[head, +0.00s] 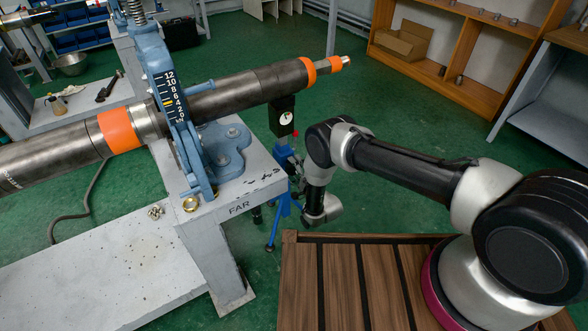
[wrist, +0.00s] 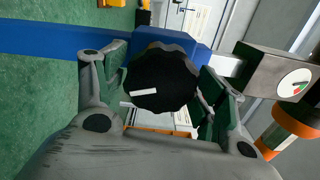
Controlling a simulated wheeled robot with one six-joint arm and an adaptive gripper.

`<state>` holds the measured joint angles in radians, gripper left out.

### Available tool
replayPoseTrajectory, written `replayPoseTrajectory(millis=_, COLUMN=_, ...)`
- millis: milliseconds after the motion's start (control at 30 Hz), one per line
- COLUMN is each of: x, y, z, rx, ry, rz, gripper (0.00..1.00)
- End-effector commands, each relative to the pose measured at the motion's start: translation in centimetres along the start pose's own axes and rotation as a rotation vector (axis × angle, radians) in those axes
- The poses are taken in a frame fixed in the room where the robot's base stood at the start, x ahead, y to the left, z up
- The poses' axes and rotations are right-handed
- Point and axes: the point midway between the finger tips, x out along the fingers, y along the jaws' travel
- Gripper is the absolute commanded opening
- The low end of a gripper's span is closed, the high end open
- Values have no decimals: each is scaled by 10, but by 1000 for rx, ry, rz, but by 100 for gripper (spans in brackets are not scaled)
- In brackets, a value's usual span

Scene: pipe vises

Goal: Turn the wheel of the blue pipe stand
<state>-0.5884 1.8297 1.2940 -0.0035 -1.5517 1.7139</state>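The blue pipe stand (head: 283,182) stands on the floor under the right end of the long pipe, beyond the bench marked FAR. A black block with a round dial tops it; the dial also shows at the right of the wrist view. The black wheel (wrist: 163,82), with scalloped edge and a white mark, faces me in front of the stand's blue post (wrist: 42,38). My gripper (wrist: 162,85) is open, one finger on each side of the wheel. I cannot tell whether the pads touch it. In the head view my wrist hides the wheel.
The pipe (head: 245,92) with orange bands lies through the blue vise (head: 170,95) on the grey bench (head: 232,210). The pipe's orange end (wrist: 285,132) is close to my gripper's right side. A wooden shelf (head: 475,75) stands behind; green floor lies between.

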Motion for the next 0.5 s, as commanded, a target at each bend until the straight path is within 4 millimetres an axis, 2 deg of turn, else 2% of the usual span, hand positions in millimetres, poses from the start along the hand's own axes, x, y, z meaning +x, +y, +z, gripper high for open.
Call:
replayPoseTrajectory(millis=367, x=-1, y=0, z=1, rx=-1, ry=-1, rz=0, gripper=81)
replayPoseTrajectory(millis=500, x=-16, y=1, z=0, rx=-1, ry=-1, rz=3, gripper=81)
